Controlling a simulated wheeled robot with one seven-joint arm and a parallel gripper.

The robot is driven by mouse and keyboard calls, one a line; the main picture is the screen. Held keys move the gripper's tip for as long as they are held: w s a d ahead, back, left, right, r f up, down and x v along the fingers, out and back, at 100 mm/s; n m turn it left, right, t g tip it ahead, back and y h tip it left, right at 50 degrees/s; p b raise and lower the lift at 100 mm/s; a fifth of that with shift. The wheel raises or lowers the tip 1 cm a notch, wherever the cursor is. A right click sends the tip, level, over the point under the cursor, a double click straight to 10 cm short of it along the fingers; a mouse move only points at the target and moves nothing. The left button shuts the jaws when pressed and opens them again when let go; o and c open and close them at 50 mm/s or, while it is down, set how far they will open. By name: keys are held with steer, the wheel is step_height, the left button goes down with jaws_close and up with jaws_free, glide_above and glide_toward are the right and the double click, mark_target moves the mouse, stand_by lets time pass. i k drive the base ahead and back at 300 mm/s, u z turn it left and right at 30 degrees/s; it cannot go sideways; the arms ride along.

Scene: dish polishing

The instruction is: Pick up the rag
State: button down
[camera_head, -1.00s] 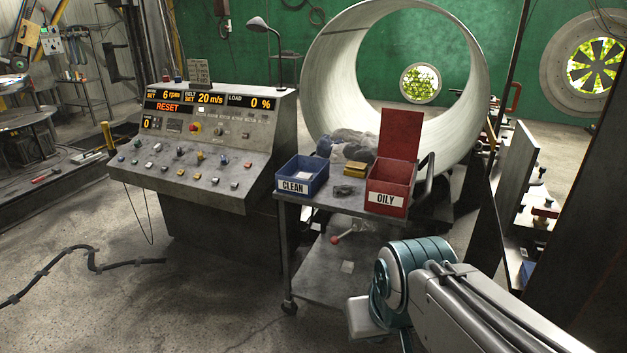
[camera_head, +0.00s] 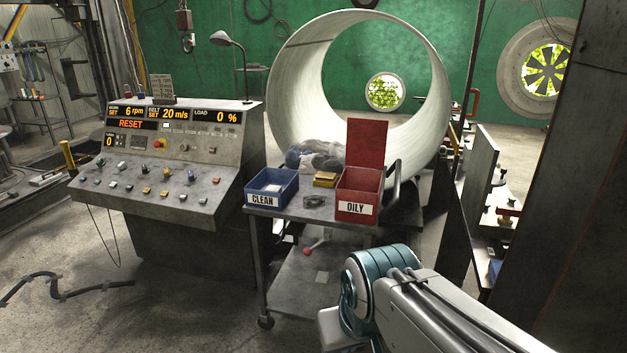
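A cart (camera_head: 275,212) stands in the middle of the view. A pale cloth-like piece shows inside the blue bin marked CLEAN (camera_head: 262,200) on its left. A small dark grey crumpled item (camera_head: 315,201), maybe a rag, lies on the cart top between the bins. A heap of grey, cloth-like material (camera_head: 318,155) lies at the back of the cart. The red bin marked OILY (camera_head: 356,209) has its lid up; its inside is mostly hidden. My arm reaches in from the lower right, in front of the cart. My gripper is not visible.
A dark post (camera_head: 590,200) fills the right side. A cable (camera_head: 50,285) lies on the floor at left.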

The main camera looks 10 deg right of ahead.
mark_target(270, 188)
steer(key=z, duration=0.15)
steer(key=i, duration=2.45)
steer(key=u, duration=0.35)
